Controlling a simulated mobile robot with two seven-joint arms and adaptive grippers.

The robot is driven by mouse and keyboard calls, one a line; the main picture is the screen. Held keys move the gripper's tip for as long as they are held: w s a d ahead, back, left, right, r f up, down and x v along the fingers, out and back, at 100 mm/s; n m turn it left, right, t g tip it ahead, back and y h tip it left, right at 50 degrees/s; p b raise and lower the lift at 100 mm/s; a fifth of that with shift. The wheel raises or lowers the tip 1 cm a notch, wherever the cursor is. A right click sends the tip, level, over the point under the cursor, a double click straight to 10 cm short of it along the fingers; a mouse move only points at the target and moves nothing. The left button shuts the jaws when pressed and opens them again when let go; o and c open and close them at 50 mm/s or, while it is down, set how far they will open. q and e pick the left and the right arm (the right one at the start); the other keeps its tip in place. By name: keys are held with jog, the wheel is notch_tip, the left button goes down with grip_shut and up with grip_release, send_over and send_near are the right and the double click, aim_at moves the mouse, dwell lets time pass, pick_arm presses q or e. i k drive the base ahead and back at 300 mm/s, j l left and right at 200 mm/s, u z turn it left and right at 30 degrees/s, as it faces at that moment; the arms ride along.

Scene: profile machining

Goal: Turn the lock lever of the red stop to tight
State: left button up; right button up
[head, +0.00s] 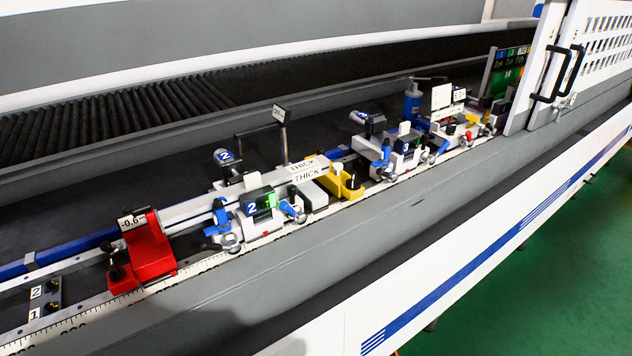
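The red stop (151,252) sits on the rail at the lower left of the head view, beside the ruler scale (75,316). A white plate marked -0.6 (131,221) stands on its top. A dark lever with knobs (115,268) shows on its left side. It appears to be the lock lever, but it is small, and I cannot tell whether it is loose or tight. Neither of my grippers is in view.
Right of the stop stand a clamp unit marked 2 (250,208), a yellow block (342,181) and further clamp units (405,146) along the rail. Plates marked 1 and 2 (36,302) lie to its left. The grey front ledge (330,228) is clear.

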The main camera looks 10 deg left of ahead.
aim_at(115, 250)
jog(key=k+j+u, duration=0.3)
jog(key=j+u, duration=0.25)
jog(key=j, duration=0.2)
jog(key=k+j+u, duration=0.1)
jog(key=j+u, duration=0.2)
jog(key=j, duration=0.1)
